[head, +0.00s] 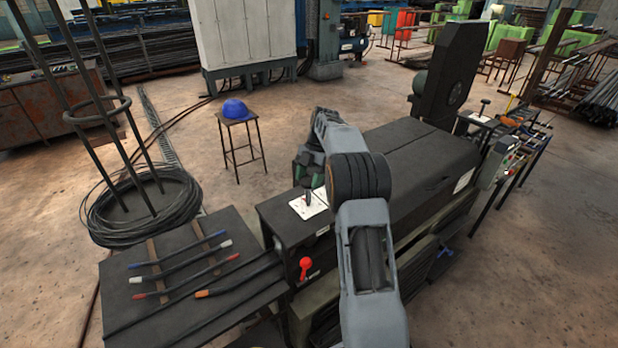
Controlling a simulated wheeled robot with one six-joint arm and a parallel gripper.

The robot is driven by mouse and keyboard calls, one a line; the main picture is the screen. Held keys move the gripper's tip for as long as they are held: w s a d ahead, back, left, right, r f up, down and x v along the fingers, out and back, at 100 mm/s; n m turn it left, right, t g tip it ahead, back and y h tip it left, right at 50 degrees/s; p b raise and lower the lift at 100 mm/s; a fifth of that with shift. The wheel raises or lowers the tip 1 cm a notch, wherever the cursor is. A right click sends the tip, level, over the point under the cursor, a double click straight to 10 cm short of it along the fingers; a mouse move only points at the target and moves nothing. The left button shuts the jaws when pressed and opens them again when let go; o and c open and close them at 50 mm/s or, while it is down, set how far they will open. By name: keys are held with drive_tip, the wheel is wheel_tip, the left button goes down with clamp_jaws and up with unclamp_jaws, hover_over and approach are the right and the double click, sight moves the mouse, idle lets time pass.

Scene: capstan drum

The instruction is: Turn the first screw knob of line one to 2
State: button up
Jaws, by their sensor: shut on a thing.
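My gripper (308,188) points down at the left end of the long black machine (420,155). It is shut on a small dark knob (308,197), which stands above a white dial plate (302,209) on the machine's top. The fingers and my forearm hide much of the knob. The dial's marks are too small to read, so I cannot tell which number the knob points to.
A red ball-ended lever (305,263) stands on the machine's front. A table with several coloured-tip rods (180,265) is at left, beside a wire coil (140,205). A blue helmet (236,109) sits on a stool. A control box (498,160) is at right.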

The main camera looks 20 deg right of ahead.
drive_tip(key=o, duration=0.9)
drive_tip(key=shift+p+v, duration=3)
drive_tip(key=shift+v, duration=3.85)
drive_tip(key=shift+a, duration=0.15)
